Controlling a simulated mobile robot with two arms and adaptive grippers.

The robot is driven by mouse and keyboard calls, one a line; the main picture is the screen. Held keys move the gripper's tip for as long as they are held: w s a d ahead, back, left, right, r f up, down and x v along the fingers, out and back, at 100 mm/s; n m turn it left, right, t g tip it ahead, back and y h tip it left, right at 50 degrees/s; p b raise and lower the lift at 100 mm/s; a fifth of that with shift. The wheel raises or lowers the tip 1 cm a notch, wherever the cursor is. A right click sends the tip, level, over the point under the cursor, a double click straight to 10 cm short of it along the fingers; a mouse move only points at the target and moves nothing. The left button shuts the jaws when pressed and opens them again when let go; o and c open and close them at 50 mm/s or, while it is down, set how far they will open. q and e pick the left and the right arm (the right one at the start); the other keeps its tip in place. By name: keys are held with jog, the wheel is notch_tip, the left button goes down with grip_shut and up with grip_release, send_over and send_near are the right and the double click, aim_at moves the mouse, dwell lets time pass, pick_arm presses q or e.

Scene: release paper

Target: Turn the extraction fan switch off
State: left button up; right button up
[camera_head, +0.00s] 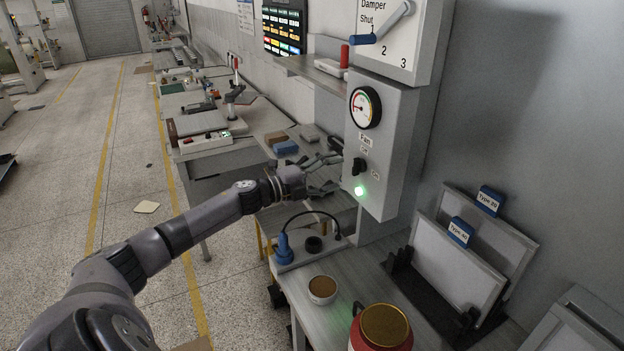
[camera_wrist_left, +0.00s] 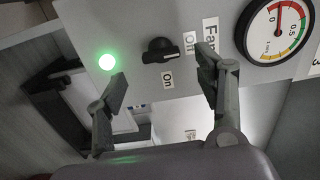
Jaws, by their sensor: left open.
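The extraction fan switch (camera_head: 359,166) is a black rotary knob on the front of a grey control box (camera_head: 389,150), under a "Fan" label with "Off" and "On" marks. A green lamp (camera_head: 359,190) glows below it. In the left wrist view the knob (camera_wrist_left: 160,50) lies beyond the fingers, between the lamp (camera_wrist_left: 107,62) and the "Off" label (camera_wrist_left: 190,42), with "On" beside it. My left gripper (camera_head: 334,166) is open in front of the knob; its fingers (camera_wrist_left: 163,80) are spread to either side, apart from it. My right gripper is not in view.
A round gauge (camera_head: 365,108) sits above the switch, and a damper lever (camera_head: 383,26) higher up. Framed panels labelled Type 20 and Type 40 (camera_head: 457,262) stand at right.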

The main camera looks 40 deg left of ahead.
pick_arm(q)
jog(key=shift+v, duration=2.95)
